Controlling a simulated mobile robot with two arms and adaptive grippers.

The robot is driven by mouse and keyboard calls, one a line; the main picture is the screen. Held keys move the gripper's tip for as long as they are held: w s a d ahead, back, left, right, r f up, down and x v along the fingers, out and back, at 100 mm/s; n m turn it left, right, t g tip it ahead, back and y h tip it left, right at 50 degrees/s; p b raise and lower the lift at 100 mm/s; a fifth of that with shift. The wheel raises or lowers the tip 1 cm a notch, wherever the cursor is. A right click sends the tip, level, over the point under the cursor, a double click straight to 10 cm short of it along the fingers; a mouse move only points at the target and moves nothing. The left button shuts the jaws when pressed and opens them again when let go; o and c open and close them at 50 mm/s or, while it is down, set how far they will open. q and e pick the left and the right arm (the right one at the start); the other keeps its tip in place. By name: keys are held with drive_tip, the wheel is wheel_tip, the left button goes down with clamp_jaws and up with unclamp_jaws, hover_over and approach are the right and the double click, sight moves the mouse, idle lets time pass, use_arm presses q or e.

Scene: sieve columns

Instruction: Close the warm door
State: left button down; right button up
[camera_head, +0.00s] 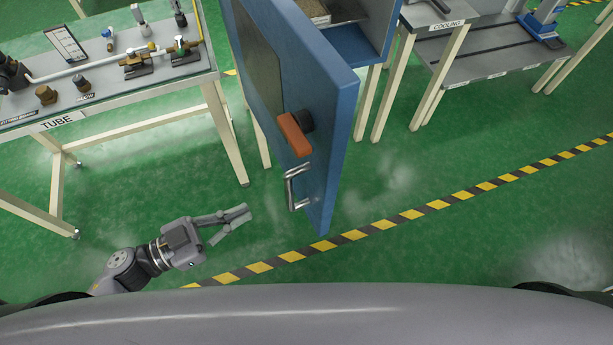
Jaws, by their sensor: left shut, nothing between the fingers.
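A blue door (339,130) stands swung open at the centre, its edge towards me, hinged on a blue cabinet (352,45) behind it. The door carries an orange handle (295,134) and, below it, a silver pull bar (290,188). Whether this is the warm door I cannot tell, as no such label shows. My left gripper (240,223) is at the lower left, to the left of the pull bar and apart from the door. Its fingers are shut with nothing held. My right gripper is not in view.
A table labelled TUBE (57,122) with pipe fittings stands at the left. A table labelled COOLING (447,26) and a grey low shelf (500,50) stand at the right. Yellow-black tape (383,224) crosses the green floor (440,265), which is clear at the right.

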use_arm(q)
drive_tip(key=p, duration=0.3)
approach(318, 184)
drive_tip(key=shift+g, duration=0.3)
drive_tip(key=x, duration=0.7)
drive_tip(key=shift+w+r, duration=0.15)
drive_tip(key=shift+r, duration=0.1)
drive_tip(key=shift+d, duration=0.1)
